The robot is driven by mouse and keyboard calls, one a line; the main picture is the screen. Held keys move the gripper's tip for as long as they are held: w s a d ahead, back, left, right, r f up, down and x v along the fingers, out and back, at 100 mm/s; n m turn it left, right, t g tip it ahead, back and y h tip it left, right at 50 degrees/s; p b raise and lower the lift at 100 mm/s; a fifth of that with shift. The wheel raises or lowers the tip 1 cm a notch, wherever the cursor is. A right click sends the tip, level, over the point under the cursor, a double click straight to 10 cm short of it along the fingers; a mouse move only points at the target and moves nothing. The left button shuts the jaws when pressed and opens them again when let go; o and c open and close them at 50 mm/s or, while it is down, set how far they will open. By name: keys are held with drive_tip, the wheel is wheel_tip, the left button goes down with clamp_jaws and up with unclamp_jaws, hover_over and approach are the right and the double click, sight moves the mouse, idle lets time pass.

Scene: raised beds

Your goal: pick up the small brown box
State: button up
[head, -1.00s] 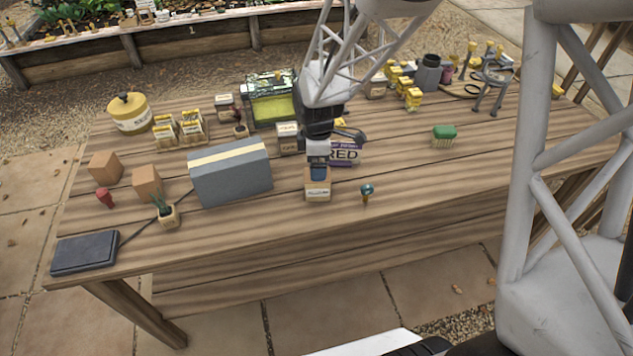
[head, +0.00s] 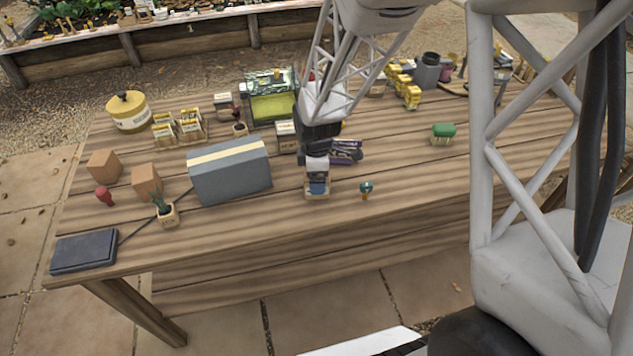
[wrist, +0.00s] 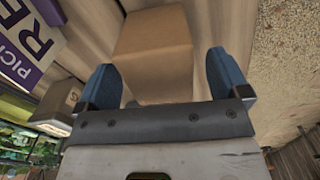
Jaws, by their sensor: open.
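A small brown box (head: 311,196) stands near the front edge of the wooden table, with a pale label on its front in the earlier head view. My gripper (head: 317,186) is directly over it and partly hides it. In the wrist view, the plain brown box (wrist: 155,45) lies between the two blue fingers of my gripper (wrist: 164,78). The fingers are open, one on each side, with a visible gap at the right; contact at the left cannot be told.
A small teal-topped item (head: 366,189) stands just right. Two other brown boxes (head: 104,166) (head: 147,180) stand at the far left. Table around the green brush (head: 443,133) is clear.

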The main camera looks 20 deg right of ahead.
drive_tip(key=shift+f, duration=0.8)
drive_tip(key=c, duration=1.1)
drive_tip(key=shift+o, duration=0.2)
drive_tip(key=shift+r, duration=0.1)
drive_tip(key=shift+r, duration=0.7)
wheel_tip(320, 180, up, 2)
drive_tip(key=shift+w+r, duration=0.1)
drive_tip(key=s+r, duration=0.1)
drive_tip(key=s, duration=1.5)
drive_tip(key=shift+d, duration=0.3)
drive_tip(key=shift+r, duration=0.1)
